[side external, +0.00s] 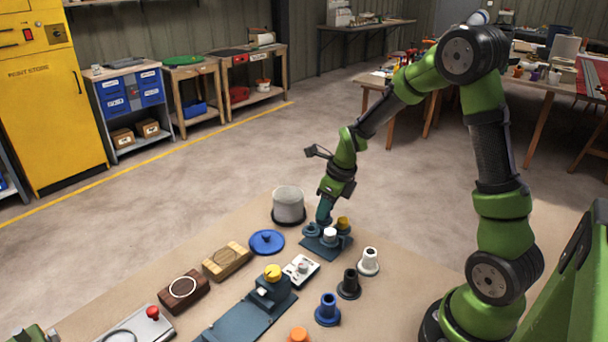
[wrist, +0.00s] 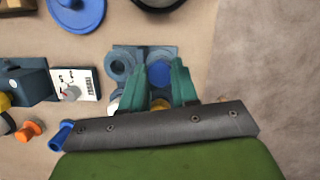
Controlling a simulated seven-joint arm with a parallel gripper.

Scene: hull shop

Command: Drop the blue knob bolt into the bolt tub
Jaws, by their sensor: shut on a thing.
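My gripper (side external: 325,213) points down at the blue-grey bolt rack (side external: 325,246). In the wrist view its teal fingers (wrist: 161,84) are shut on the blue knob bolt (wrist: 159,72), at the right far seat of the rack (wrist: 122,49). I cannot tell whether the bolt is still seated or slightly raised. In the side view the fingers hide it. A white knob (side external: 330,235) and a yellow knob (side external: 343,223) stand on the rack beside the fingers. The pale grey tub (side external: 288,204), likely the bolt tub, stands just behind and left of the rack.
A blue round lid (side external: 267,241) lies left of the rack. A white switch plate (side external: 301,270), a block with a yellow knob (side external: 272,280) and white (side external: 368,262), black (side external: 349,284) and blue (side external: 328,310) flanged pieces stand nearer the camera. The floor right of the rack is clear.

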